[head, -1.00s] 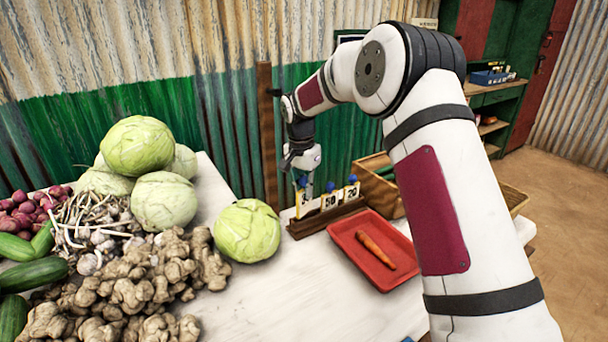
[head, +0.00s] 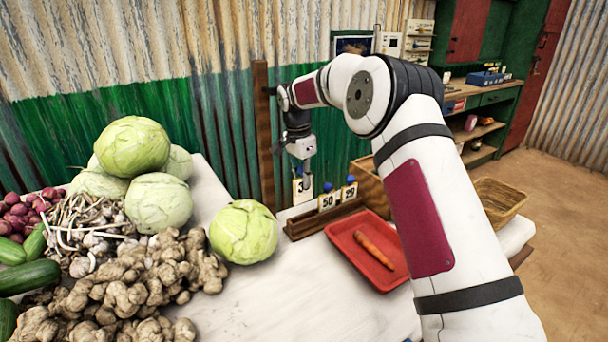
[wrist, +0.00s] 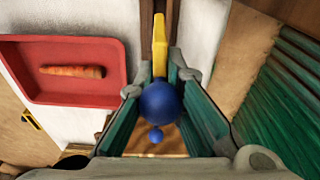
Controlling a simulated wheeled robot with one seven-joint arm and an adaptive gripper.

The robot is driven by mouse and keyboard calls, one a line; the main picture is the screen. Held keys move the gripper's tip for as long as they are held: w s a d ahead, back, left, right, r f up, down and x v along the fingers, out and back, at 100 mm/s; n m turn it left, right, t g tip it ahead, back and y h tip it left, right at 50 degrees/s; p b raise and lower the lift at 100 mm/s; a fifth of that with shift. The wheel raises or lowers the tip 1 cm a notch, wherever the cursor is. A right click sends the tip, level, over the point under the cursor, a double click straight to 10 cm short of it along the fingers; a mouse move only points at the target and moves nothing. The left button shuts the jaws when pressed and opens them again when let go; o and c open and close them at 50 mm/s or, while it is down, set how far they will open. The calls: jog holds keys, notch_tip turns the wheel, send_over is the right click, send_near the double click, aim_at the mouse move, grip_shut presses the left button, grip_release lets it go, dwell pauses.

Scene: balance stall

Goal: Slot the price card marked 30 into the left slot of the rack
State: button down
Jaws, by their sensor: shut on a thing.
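My gripper (head: 304,170) is shut on the blue knob of the yellow-edged price card marked 30 (head: 299,193); only part of the number shows. The card hangs upright above the left end of the dark wooden rack (head: 318,222), apparently clear of it. In the wrist view the card's blue knob (wrist: 160,102) sits between the fingers, with a yellow strip (wrist: 160,45) beyond it. Cards marked 50 (head: 327,201) and what looks like 29 (head: 349,193) stand in the rack to the right. The left slot itself is hard to make out.
A red tray (head: 348,262) with a carrot (head: 375,249) lies in front of the rack. A cabbage (head: 244,232) sits to the left, near a ginger pile (head: 170,270). A wooden post (head: 263,135) and a crate (head: 368,184) stand behind. The front tabletop is clear.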

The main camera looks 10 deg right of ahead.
aim_at(304, 197)
jog(key=shift+f+b, duration=0.3)
jog(key=shift+f, duration=1.6)
jog(key=shift+f, duration=0.15)
jog(key=shift+f+b, duration=0.55)
jog(key=shift+f, duration=0.8)
jog(key=shift+s+r, duration=0.1)
jog(key=shift+r, duration=0.05)
